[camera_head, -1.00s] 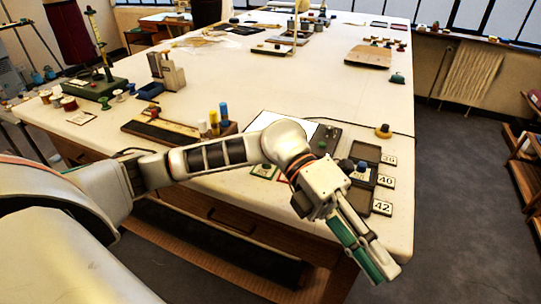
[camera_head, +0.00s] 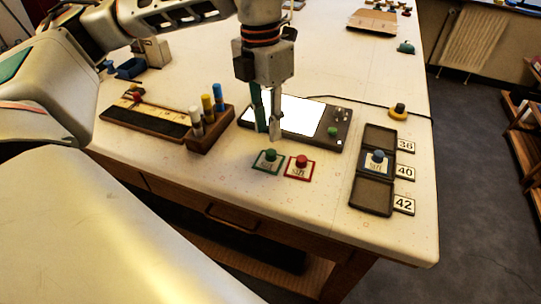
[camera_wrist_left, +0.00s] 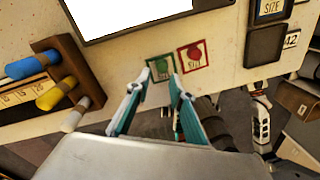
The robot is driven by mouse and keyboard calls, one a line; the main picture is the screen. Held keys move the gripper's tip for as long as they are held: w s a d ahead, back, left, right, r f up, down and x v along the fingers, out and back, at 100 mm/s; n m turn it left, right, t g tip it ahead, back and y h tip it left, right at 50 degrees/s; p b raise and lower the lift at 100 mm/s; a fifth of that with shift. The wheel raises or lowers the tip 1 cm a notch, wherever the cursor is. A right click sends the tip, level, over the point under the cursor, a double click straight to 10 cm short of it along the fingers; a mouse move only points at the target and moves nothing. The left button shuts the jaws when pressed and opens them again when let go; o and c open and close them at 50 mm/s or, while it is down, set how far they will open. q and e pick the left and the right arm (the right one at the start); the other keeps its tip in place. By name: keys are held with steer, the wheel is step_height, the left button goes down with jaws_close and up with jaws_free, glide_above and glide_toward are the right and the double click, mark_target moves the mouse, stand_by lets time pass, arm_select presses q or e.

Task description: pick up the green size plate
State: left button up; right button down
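The green size plate (camera_head: 268,161), a small green-edged square with a green knob, lies flat near the table's front edge. It also shows in the left wrist view (camera_wrist_left: 159,67). My left gripper (camera_head: 268,133) points down above and slightly behind it in the head view, apart from it. In the left wrist view its two fingertips (camera_wrist_left: 160,77) are spread and empty, with the plate just beyond them. The red plate (camera_head: 298,167) lies close to the right of the green one.
A dark three-compartment tray (camera_head: 371,197) stands right, beside labels 36, 40 and 42; a blue-knobbed plate (camera_head: 376,163) sits in its middle compartment. A wooden marker holder (camera_head: 212,138) stands left. A device with a white screen (camera_head: 303,115) lies behind the plates.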

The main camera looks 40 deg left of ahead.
mark_target(271, 151)
arm_select(q)
steer(key=f, duration=0.6)
steer(key=shift+d+f, duration=0.15)
steer(key=shift+d, duration=0.25)
steer(key=c, duration=0.6)
